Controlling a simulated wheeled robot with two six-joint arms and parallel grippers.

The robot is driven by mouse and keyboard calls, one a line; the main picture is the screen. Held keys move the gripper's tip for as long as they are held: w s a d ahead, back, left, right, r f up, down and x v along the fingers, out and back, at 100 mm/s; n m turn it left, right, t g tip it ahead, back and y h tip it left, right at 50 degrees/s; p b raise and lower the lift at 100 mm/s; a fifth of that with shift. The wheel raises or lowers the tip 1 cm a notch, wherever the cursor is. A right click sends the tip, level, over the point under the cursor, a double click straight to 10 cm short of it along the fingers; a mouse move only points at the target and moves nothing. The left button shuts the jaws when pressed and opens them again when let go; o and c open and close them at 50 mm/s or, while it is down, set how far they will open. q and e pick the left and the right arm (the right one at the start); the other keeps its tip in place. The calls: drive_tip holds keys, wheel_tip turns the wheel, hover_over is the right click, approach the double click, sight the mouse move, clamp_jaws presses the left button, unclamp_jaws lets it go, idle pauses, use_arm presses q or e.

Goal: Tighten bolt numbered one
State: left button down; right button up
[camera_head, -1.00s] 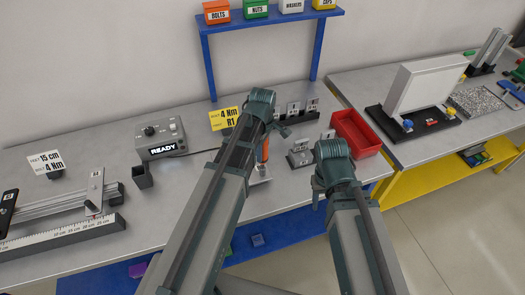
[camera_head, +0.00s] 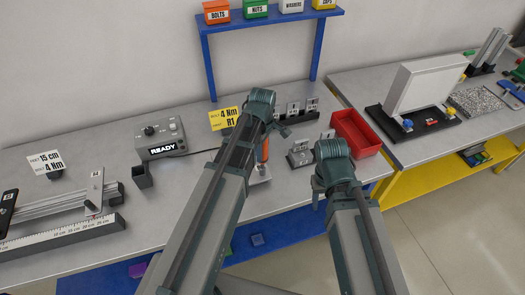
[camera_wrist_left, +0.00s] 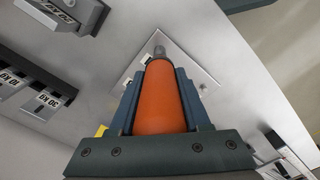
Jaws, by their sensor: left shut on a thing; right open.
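An orange driver (camera_head: 265,149) stands close to upright over a small light plate (camera_head: 261,175) on the bench. In the left wrist view the driver's orange handle (camera_wrist_left: 160,98) sits between the fingers of my left gripper (camera_wrist_left: 160,115), which is shut on it. The driver's metal tip (camera_wrist_left: 159,51) is over the plate (camera_wrist_left: 190,62) in that view; I cannot tell whether it touches a bolt. The bolt numbers are not readable. In the head view my left gripper is mostly hidden by its arm. My right gripper (camera_head: 316,198) is open, partly hidden below its wrist.
A yellow "4 Nm R1" sign (camera_head: 224,119) stands behind the left arm. A controller reading READY (camera_head: 161,139) and a dark cup (camera_head: 142,175) are to the left. Small grey blocks (camera_head: 300,154) and a red tray (camera_head: 355,133) lie right of the driver.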

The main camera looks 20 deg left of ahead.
use_arm(q)
drive_tip(key=shift+s, duration=0.15)
idle(0.4)
drive_tip(key=shift+r+p, duration=0.6)
drive_tip(key=shift+p, duration=0.1)
drive_tip(key=shift+r+p, duration=1.9)
wheel_tip(320, 180, up, 2)
drive_tip(key=shift+r+p, duration=0.2)
drive_tip(key=shift+p, duration=0.95)
drive_tip(key=shift+f, duration=0.1)
drive_tip(key=shift+f+b, duration=0.2)
drive_tip(key=shift+b, duration=0.1)
wheel_tip(320, 180, down, 6)
drive_tip(key=b, duration=0.5)
drive_tip(key=shift+b, duration=0.4)
drive_tip(key=shift+f+b, duration=0.4)
drive_tip(key=shift+b, duration=0.05)
idle(0.5)
